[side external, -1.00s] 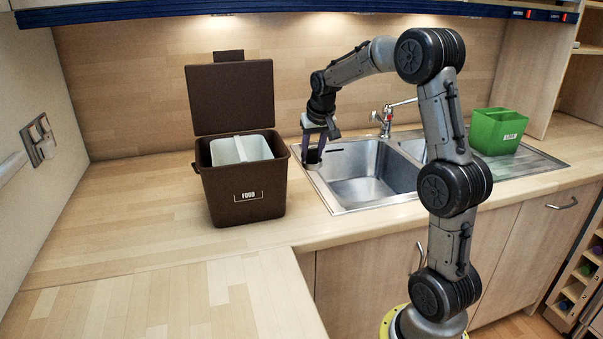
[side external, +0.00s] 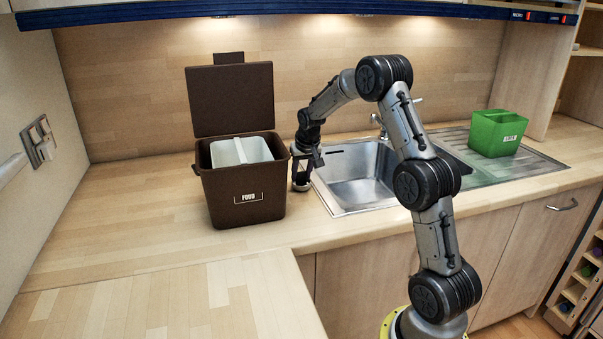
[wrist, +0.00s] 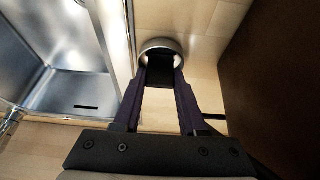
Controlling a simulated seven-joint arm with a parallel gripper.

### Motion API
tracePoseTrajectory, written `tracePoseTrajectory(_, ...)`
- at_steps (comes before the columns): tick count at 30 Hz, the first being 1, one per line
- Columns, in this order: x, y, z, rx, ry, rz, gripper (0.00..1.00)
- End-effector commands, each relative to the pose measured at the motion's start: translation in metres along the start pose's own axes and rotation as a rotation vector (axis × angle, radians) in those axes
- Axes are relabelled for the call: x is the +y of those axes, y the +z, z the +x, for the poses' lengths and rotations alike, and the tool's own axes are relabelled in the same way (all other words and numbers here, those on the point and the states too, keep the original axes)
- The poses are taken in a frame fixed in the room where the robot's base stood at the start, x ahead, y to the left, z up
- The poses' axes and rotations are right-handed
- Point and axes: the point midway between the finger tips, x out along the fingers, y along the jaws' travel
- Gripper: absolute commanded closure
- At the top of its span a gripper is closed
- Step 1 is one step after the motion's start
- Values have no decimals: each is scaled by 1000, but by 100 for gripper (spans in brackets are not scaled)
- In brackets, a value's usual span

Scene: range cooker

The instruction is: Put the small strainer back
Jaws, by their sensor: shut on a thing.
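My gripper (side external: 304,172) points down over the narrow strip of worktop between the brown bin and the sink. It is shut on the small strainer, a small round piece with a pale metallic rim. In the wrist view the strainer (wrist: 160,43) sits between the fingertips (wrist: 160,72), with its inside dark. In the side view the strainer (side external: 302,187) is small and partly hidden by the fingers. I cannot tell whether it touches the worktop. The steel sink (side external: 360,184) is just to the right of my gripper, with its bowl open.
The brown bin (side external: 243,184), marked FOOD with its lid up, stands close on the left. A tap (side external: 380,122) rises behind the sink. A green container (side external: 497,133) stands on the drainer at right. The worktop (side external: 110,225) left of the bin is clear.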

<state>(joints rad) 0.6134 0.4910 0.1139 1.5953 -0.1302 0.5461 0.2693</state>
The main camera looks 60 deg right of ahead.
Motion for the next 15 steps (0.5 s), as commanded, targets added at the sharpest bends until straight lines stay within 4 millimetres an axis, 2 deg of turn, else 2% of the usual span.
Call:
tracePoseTrajectory(8,0,1,2,0,0,0,100)
tracePoseTrajectory(9,0,1,2,1,0,0,55)
tracePoseTrajectory(13,0,1,2,1,0,0,32)
tracePoseTrajectory(15,0,1,2,0,0,0,29)
